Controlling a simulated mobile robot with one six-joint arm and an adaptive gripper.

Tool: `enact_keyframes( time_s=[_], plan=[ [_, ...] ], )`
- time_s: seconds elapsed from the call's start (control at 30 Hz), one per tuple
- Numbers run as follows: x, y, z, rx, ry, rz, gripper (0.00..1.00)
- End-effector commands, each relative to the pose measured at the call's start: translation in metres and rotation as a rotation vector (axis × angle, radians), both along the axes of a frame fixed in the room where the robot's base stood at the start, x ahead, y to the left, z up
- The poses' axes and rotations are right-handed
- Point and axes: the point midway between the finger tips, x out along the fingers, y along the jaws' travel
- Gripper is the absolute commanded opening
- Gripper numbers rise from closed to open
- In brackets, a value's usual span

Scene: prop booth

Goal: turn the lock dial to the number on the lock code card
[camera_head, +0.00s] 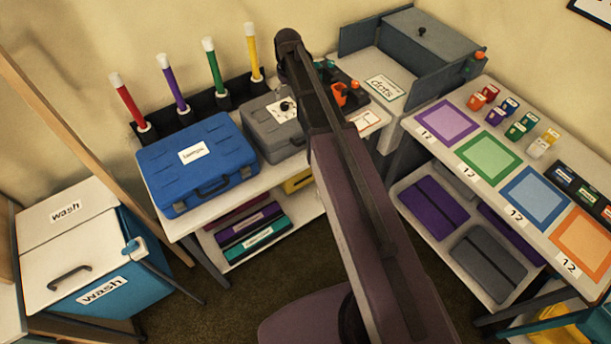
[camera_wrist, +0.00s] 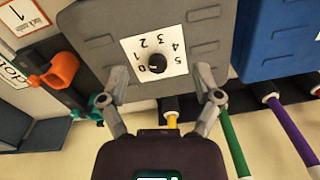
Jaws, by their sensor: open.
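The lock dial is a dark round knob (camera_wrist: 157,63) on a white plate (camera_wrist: 178,72) numbered 0 to 5, on a grey case (camera_wrist: 98,32). The dial's pointer is too small to read. In the head view the grey case (camera_head: 262,137) stands on the left table, its plate (camera_head: 275,113) partly showing. The lock code card (camera_wrist: 22,14), white with a red border, reads 1. My gripper (camera_wrist: 160,74) is open and empty, one finger on each side of the knob. Whether the fingers touch the case cannot be told. My arm hides the gripper in the head view.
A blue case (camera_head: 197,160) stands left of the grey case. Coloured tubes (camera_head: 213,68) stand upright behind them in a black rack. A right-hand table holds coloured squares (camera_head: 489,159).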

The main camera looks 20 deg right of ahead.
Motion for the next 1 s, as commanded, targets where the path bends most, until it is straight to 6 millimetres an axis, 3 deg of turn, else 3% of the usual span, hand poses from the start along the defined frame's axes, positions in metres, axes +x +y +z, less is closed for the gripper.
enact_keyframes(
  time_s=[1.0],
  plan=[
    [-0.129, 0.003, -0.071, -0.017, -0.001, -0.068, 0.82]
  ],
)
